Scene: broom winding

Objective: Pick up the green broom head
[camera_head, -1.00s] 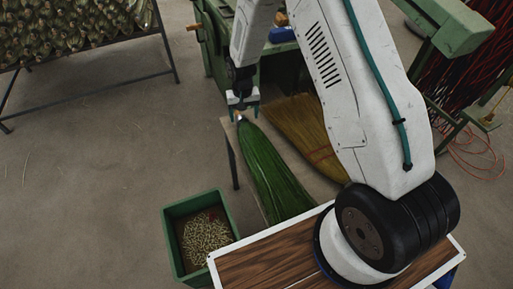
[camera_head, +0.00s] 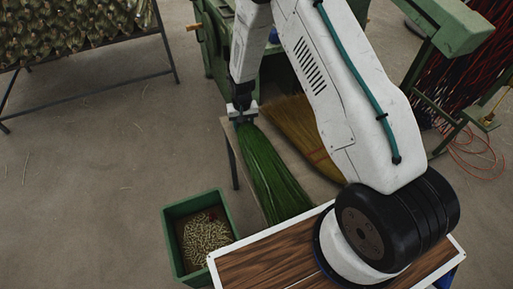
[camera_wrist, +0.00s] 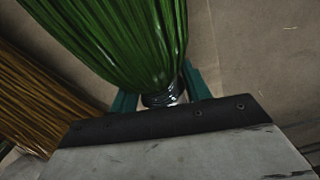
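The green broom head (camera_head: 269,176) lies on a narrow stand, its bristles fanning toward the wooden-topped table and its narrow neck at the far end. My gripper (camera_head: 243,118) is down at that neck. In the wrist view the green bristles (camera_wrist: 125,42) fill the upper middle, and the dark bound neck (camera_wrist: 162,97) sits between the two teal fingers of my gripper (camera_wrist: 160,92), one on each side. The fingers are very near the neck; I cannot tell whether they press on it. In the head view the fingertips are hard to make out.
A straw-coloured broom head (camera_head: 302,135) lies close on the right, also at left in the wrist view (camera_wrist: 45,95). A green bin (camera_head: 172,233) with small pieces stands at lower left. A green machine (camera_head: 215,45) stands behind.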

